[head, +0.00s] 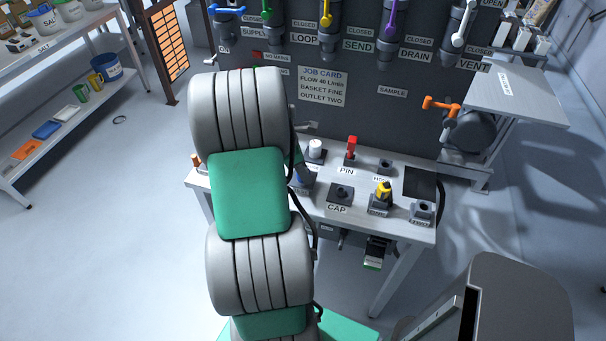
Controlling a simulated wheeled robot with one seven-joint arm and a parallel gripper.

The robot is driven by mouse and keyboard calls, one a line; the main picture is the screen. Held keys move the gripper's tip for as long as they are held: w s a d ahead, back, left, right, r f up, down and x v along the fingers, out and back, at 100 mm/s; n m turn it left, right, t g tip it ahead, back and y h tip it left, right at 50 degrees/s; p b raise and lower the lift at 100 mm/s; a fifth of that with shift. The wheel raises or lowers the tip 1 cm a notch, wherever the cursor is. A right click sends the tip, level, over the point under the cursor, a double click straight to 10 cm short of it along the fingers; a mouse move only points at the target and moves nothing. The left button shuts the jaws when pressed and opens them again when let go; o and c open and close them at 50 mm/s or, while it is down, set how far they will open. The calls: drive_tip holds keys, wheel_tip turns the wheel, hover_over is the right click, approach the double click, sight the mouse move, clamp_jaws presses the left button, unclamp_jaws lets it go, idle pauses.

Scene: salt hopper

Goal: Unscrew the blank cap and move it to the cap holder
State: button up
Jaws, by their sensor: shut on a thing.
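A block with a dark round top and a CAP label (340,194) sits on the bench at the front, right of my arm; nothing stands on it. I take it as the cap holder. I cannot make out the blank cap; the left part of the bench is hidden behind my grey and green arm. My gripper is hidden behind my arm too, so its fingers and anything in them do not show. A blue part (302,179) on a grey block shows just right of the arm; I cannot tell what it is.
The bench (400,229) also bears a white cylinder (316,146), a red pin (352,147), a yellow piece (383,190) and a dark pad (420,182). A dark panel with several coloured valve handles stands behind. An orange handle (440,104) juts out at the right. Shelves stand far left.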

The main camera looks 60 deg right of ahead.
clamp_jaws()
drive_tip(key=shift+r, duration=0.1)
drive_tip(key=shift+r+n+p, duration=0.1)
drive_tip(key=shift+n+p, duration=0.3)
drive_tip(key=shift+p, duration=0.1)
drive_tip(key=n+t+p, duration=0.1)
drive_tip(key=n+p, duration=0.1)
drive_tip(key=shift+n+h, duration=0.4)
drive_tip(key=n+p, duration=0.1)
drive_tip(key=n, duration=0.1)
drive_tip(key=shift+n+t, duration=0.3)
drive_tip(key=shift+t, duration=0.1)
drive_tip(key=shift+n+t+h+p, duration=0.3)
drive_tip(key=shift+n+p, duration=0.05)
drive_tip(key=shift+n, duration=0.55)
